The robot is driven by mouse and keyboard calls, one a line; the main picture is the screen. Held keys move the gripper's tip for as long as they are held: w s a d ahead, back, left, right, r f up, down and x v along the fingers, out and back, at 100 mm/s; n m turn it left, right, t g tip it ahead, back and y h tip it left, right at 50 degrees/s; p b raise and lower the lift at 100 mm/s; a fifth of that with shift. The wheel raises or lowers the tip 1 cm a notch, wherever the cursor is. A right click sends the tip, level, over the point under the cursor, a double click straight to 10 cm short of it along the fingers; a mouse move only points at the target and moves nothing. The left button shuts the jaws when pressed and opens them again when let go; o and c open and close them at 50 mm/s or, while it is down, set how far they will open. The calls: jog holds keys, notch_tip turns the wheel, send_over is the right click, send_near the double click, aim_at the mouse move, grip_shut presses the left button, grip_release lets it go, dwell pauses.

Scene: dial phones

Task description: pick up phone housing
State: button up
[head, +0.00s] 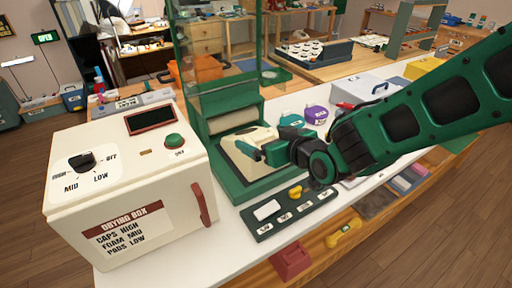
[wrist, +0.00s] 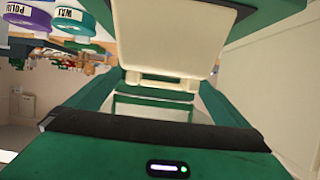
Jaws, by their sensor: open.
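A cream panel with rounded corners, which looks like the phone housing (head: 238,160), lies in the base of a green frame stand (head: 228,186) in the head view. In the wrist view a cream rounded plate (wrist: 165,35) shows at the top centre, within green edges. I cannot tell for certain that it is the same piece. My gripper (head: 262,151) is open, low over the right part of the cream panel, and hides some of it. No object shows between the fingers. Whether they touch the panel cannot be told.
A cream drying box (head: 130,185) with a red handle stands left of the stand. A dark green tray (head: 290,212) with small parts lies in front. The stand's clear panel and green posts rise behind the panel.

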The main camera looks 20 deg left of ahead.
jog(key=shift+x, duration=1.8)
jog(key=shift+c, duration=0.6)
jog(key=c, duration=1)
jog(key=shift+c, duration=1.2)
